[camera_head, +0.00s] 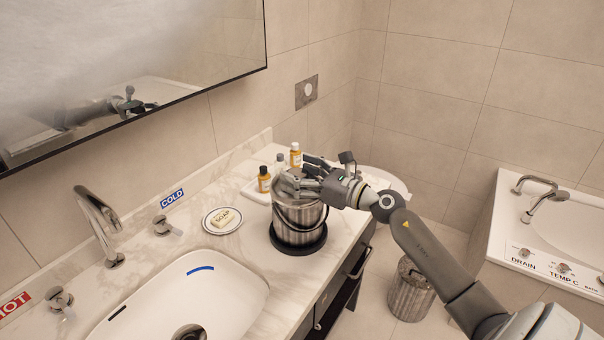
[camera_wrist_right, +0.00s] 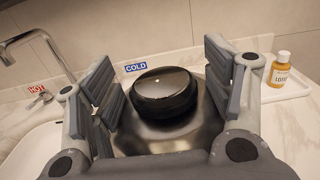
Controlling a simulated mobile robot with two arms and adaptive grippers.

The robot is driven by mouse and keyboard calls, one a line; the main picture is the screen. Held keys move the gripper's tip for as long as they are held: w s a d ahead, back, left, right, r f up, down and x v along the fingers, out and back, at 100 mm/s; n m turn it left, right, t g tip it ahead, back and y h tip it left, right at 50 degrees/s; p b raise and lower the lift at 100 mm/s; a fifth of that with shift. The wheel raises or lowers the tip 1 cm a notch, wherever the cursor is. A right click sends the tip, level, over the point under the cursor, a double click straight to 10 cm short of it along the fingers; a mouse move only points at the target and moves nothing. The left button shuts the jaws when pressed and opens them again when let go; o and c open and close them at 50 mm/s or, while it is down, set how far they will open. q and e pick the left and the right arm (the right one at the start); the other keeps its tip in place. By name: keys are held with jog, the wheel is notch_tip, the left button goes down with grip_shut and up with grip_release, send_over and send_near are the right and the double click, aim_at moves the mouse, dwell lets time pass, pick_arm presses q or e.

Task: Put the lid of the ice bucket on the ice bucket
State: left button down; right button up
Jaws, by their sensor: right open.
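The ice bucket (camera_head: 297,226) is a ribbed silver metal pail with a dark handle. It stands upright on a round black base (camera_head: 299,247) on the counter. My right gripper (camera_head: 304,178) is over the bucket's top and partly hides it. In the right wrist view, the lid (camera_wrist_right: 165,133) is shiny metal with a round black knob (camera_wrist_right: 163,90). The knob lies between the open fingers of my right gripper (camera_wrist_right: 168,88), with space on both sides. The lid appears to be at the top of the bucket; its seating is hidden. My left gripper is out of view.
A tray (camera_head: 258,190) with small bottles (camera_head: 264,179) stands behind the bucket. A soap dish (camera_head: 222,220) and the sink (camera_head: 190,297) are to the left. A ribbed bin (camera_head: 410,293) stands on the floor. The mirror (camera_head: 130,50) reflects my arm.

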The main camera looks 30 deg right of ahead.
jog(key=shift+r+p, duration=0.45)
jog(key=shift+r, duration=0.05)
jog(key=b+v, duration=0.4)
jog(key=v, duration=0.8)
jog(key=shift+f, duration=0.2)
